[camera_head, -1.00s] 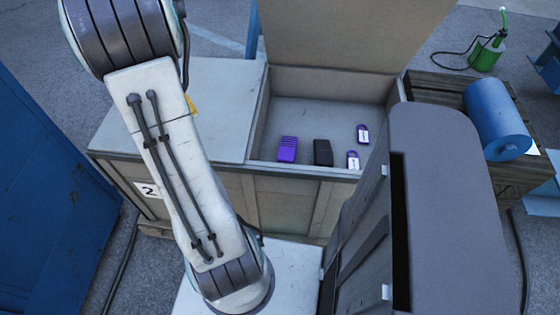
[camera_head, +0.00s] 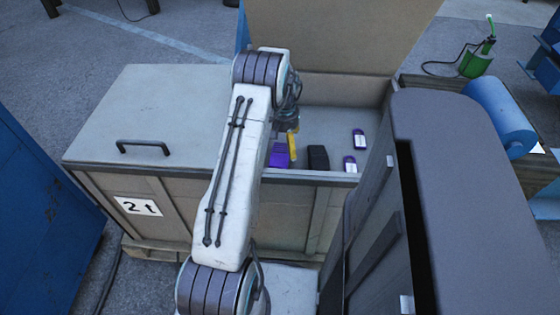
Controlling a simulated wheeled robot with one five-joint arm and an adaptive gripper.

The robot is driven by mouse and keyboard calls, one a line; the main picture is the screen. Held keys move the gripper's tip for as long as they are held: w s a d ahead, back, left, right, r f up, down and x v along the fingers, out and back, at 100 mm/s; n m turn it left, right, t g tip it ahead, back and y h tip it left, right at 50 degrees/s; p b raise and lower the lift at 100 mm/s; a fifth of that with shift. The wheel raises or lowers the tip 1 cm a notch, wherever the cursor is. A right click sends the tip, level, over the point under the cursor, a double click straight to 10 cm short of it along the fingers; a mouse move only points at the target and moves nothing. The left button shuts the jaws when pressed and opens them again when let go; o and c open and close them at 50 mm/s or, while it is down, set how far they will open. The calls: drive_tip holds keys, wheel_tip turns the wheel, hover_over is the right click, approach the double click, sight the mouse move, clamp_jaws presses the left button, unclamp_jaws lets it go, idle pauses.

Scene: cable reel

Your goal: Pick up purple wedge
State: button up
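The purple wedge (camera_head: 279,158) lies in the open compartment of the crate (camera_head: 345,117), near its front wall. My arm partly hides its left side. My gripper (camera_head: 292,146) is over the compartment, just above and beside the wedge in the picture. Only a yellow part of it shows clearly below the wrist; I cannot tell whether it touches the wedge or how far apart its fingers are.
A black block (camera_head: 318,158) lies right of the wedge. Two purple tags with white labels (camera_head: 359,139) (camera_head: 350,165) lie farther right. The raised lid (camera_head: 340,35) stands behind. A closed lid with a handle (camera_head: 143,147) is left. A blue roll (camera_head: 498,112) is right.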

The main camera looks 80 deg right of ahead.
sight(284, 153)
drive_tip(key=shift+a+f, duration=0.1)
drive_tip(key=shift+f, duration=2.7)
drive_tip(key=shift+c, duration=0.5)
drive_tip(key=shift+r, duration=0.1)
drive_tip(key=c, duration=1)
drive_tip(key=shift+r, duration=0.1)
drive_tip(key=shift+c, duration=0.3)
